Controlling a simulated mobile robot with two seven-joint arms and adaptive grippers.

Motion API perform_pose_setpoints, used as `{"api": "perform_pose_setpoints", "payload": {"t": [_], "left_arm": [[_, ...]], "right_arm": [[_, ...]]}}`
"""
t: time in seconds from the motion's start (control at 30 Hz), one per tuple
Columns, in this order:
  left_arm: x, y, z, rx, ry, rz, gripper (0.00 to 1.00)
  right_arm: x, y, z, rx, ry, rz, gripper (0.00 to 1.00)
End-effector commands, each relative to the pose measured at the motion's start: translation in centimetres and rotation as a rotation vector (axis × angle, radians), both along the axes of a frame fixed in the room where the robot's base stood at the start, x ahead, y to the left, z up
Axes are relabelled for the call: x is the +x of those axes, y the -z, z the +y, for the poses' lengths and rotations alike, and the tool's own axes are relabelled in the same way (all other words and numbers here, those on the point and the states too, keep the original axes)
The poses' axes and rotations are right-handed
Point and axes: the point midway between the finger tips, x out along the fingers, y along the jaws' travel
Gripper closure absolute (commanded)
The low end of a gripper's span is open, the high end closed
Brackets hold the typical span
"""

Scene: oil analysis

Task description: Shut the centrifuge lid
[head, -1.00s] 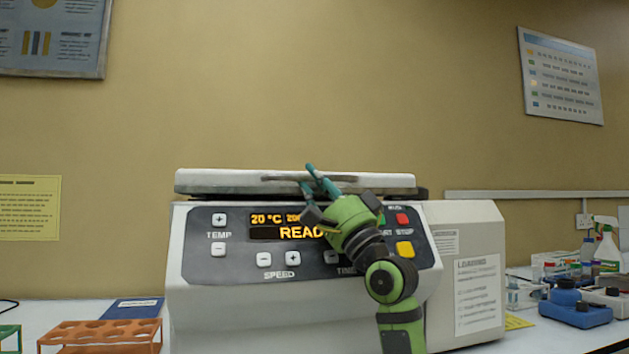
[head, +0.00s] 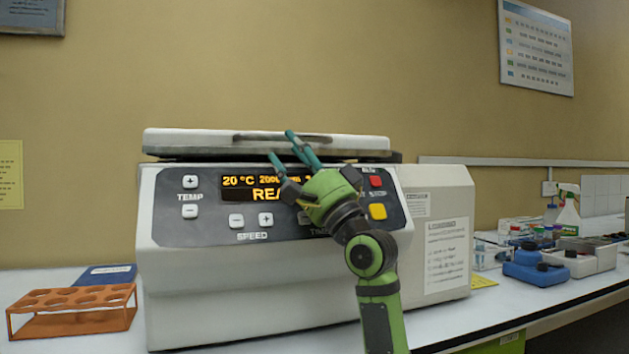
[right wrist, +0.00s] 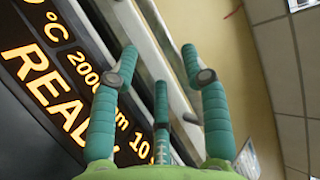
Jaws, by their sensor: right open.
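The centrifuge (head: 260,290) stands on the bench with its front panel lit, partly reading READY behind my gripper. Its white lid (head: 200,142) lies low and nearly level over the body, with a dark band beneath it; I cannot tell whether it is fully seated. My right gripper (head: 281,145) is open and empty at the lid's front edge, one fingertip over the edge and another lower, by the display. In the right wrist view, the spread fingers (right wrist: 158,55) are beside the pale lid edge (right wrist: 150,40); contact is unclear. My left gripper is out of view.
An orange tube rack (head: 75,320) and a blue book (head: 108,275) lie left of the centrifuge. Right of it are a blue device (head: 537,272), a spray bottle (head: 568,212) and small labware. The wall is close behind.

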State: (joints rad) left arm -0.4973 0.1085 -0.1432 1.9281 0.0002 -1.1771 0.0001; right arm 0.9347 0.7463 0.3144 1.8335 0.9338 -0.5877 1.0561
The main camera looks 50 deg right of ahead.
Motion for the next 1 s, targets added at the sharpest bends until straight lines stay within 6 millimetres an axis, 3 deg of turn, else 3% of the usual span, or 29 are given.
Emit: {"api": "perform_pose_setpoints", "payload": {"t": [0.3,0.5,1.0], "left_arm": [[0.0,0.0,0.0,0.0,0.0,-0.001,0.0],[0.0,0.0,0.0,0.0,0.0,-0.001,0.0],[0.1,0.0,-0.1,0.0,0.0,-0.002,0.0]], "right_arm": [[-4.4,4.2,-0.2,0.0,-0.001,0.0,0.54],[-6.4,5.9,-0.3,0.0,-0.001,-0.002,0.54],[-7.2,6.5,-0.3,0.0,-0.001,-0.004,0.54]]}}
